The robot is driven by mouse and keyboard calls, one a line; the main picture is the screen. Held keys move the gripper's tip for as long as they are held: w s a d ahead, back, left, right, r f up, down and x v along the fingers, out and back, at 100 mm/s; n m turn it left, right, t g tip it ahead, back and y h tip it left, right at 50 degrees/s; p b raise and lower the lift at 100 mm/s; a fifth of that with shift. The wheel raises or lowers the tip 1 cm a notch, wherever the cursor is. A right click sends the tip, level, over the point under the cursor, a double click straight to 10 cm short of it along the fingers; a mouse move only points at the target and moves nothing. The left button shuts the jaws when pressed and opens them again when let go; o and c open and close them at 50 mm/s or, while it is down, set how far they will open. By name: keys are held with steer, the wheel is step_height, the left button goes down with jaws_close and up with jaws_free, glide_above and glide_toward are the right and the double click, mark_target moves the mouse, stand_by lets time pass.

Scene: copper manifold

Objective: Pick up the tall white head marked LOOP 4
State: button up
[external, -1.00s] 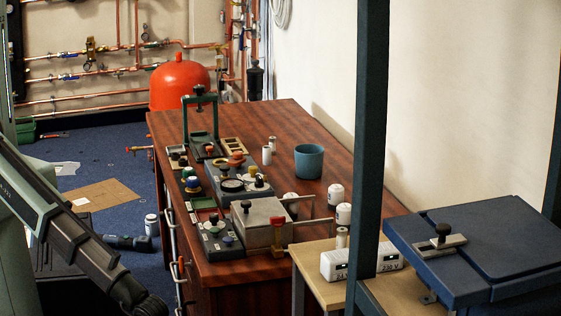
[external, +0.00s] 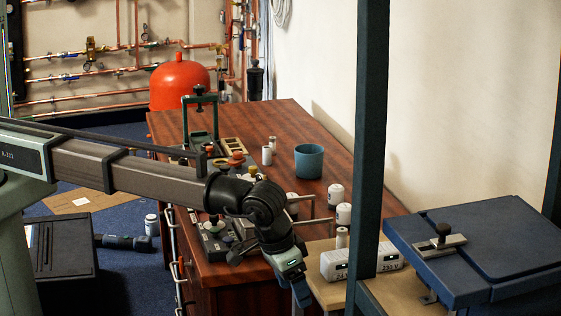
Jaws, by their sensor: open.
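Several white heads are in view, and their markings are too small to read, so I cannot tell which is LOOP 4. Two squat ones stand near the desk's right edge, one farther back (external: 336,194) and one nearer (external: 343,213). A slimmer white head (external: 342,237) stands behind the white box. Two slim white ones stand by the blue cup, one in front (external: 267,155) and one behind (external: 272,143). Another white one (external: 151,224) stands on the floor. My gripper (external: 302,296) points down, open, near the small table's front left, apart from the heads; its tips are hard to see.
The wooden desk (external: 300,130) carries a blue cup (external: 309,161) and fixtures with knobs, partly behind my arm. A white box (external: 335,266) sits on the small light wood table (external: 318,252). A dark post (external: 369,130) and a blue case (external: 480,240) stand to the right.

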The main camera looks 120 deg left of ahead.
steer(key=shift+n, duration=0.6)
steer(key=w+a+r, duration=0.1)
steer(key=r, duration=0.1)
steer(key=w+a+r, duration=0.1)
steer(key=r, duration=0.1)
steer(key=w+a+r, duration=0.1)
steer(key=w+r, duration=0.1)
steer(key=r, duration=0.1)
steer(key=shift+a, duration=0.2)
steer(key=shift+n, duration=0.4)
steer(key=a+r, duration=0.1)
steer(key=a, duration=0.1)
steer(key=w+a+r, duration=0.1)
steer(key=a+r, duration=0.1)
steer(key=a+r+n, duration=0.1)
steer(key=a, duration=0.6)
steer(key=n+g+h, duration=0.2)
steer(key=n+h, duration=0.1)
steer(key=n, duration=0.2)
glide_above(336, 196)
steer(key=s+a, duration=0.2)
step_height(336, 196, down, 6)
steer(key=f, duration=0.8)
steer(key=shift+w+d, duration=0.2)
steer(key=shift+w, duration=0.1)
steer(key=shift+w+a+f, duration=0.15)
steer(key=shift+f, duration=1.15)
steer(key=shift+w+a+f, duration=0.1)
steer(key=shift+a+f, duration=0.05)
steer(key=shift+f, duration=1.15)
